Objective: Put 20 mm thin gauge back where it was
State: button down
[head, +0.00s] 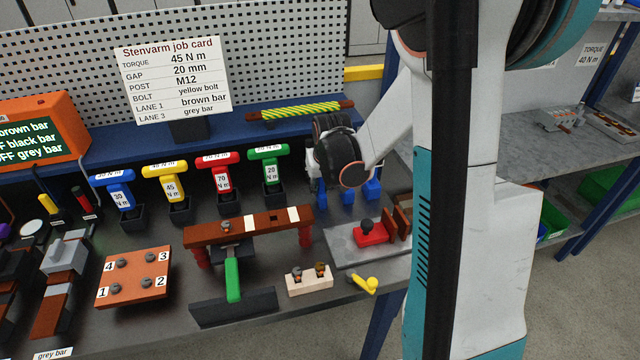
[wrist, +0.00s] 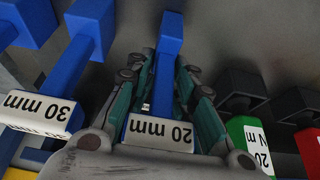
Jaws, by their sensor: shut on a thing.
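The 20 mm gauge (wrist: 161,130) is a blue bar with a white "20 mm" label, in the middle of the wrist view. My gripper (wrist: 163,85) is shut on it, with a teal finger along each side. Its blue far end widens at the top of the wrist view; I cannot tell whether that end is seated or free. In the head view my gripper (head: 316,178) is low at the back of the bench, mostly hidden by my wrist, near several blue pieces (head: 347,196). I cannot tell there which one is held.
A blue 30 mm gauge (wrist: 60,90) stands close beside in the wrist view. The green-handled driver (head: 268,170) and red-handled driver (head: 218,175) stand near my gripper. A grey plate with a red clamp (head: 372,233) lies in front. The job card (head: 175,75) stands behind.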

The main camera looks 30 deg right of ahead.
jog(key=c, duration=1.3)
grip_release()
jog(key=shift+r, duration=0.15)
jog(key=p+v, duration=0.4)
jog(key=v, duration=0.8)
jog(key=shift+s, duration=0.1)
jog(key=shift+a, duration=0.1)
jog(key=s+a+r+n+t, duration=0.2)
jog(key=s+a+r+n, duration=0.1)
jog(key=a+r, duration=0.65)
jog(key=shift+t+y, duration=0.4)
jog(key=shift+y, duration=0.2)
jog(key=s+a+f, duration=0.1)
jog(key=s+a, duration=0.1)
jog(key=s, duration=0.2)
jog(key=s+a+f+b, duration=0.1)
jog(key=s+a, duration=0.1)
jog(key=s, duration=0.3)
jog(key=s+a+f+b, duration=0.1)
jog(key=s+a, duration=0.1)
jog(key=s, duration=0.3)
jog(key=shift+s+f, duration=0.15)
